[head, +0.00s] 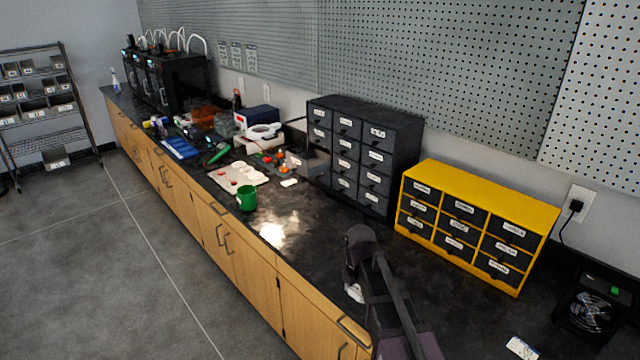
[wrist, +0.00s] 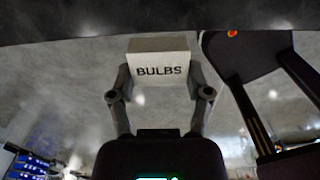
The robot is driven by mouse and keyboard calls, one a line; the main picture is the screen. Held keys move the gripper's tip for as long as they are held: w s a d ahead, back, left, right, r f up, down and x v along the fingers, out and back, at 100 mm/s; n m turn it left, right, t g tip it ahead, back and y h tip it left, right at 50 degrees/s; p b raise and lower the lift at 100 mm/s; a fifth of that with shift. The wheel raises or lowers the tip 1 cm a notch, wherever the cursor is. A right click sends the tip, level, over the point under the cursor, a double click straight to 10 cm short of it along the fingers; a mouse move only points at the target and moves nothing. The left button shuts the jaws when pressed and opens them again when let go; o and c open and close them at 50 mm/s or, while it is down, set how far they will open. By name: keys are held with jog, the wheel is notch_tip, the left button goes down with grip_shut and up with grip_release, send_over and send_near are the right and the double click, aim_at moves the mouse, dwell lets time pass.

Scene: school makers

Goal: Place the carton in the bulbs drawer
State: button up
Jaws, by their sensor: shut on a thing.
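A small white carton with "BULBS" in dark letters on its side (wrist: 161,70) sits between the two fingers of my gripper (wrist: 160,82) in the wrist view, which is shut on it. In the head view a white bit of the carton (head: 354,292) shows below my gripper (head: 352,280), above the counter; the rest is hidden by my arm. The dark drawer cabinet (head: 405,140) stands beyond my gripper, with one drawer (head: 312,162) pulled out at its left side. The drawer labels are too small to read, so I cannot tell which is the bulbs drawer.
A yellow cabinet (head: 480,187) with black drawers, all shut, stands right of the dark one. A green mug (head: 246,198), a light board (head: 237,176) and small parts lie left of the open drawer. A black fan box (head: 590,308) stands at right. The counter between mug and arm is clear.

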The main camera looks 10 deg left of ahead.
jog(key=shift+r+p, duration=1)
jog(key=shift+r, duration=0.45)
jog(key=shift+a, duration=0.1)
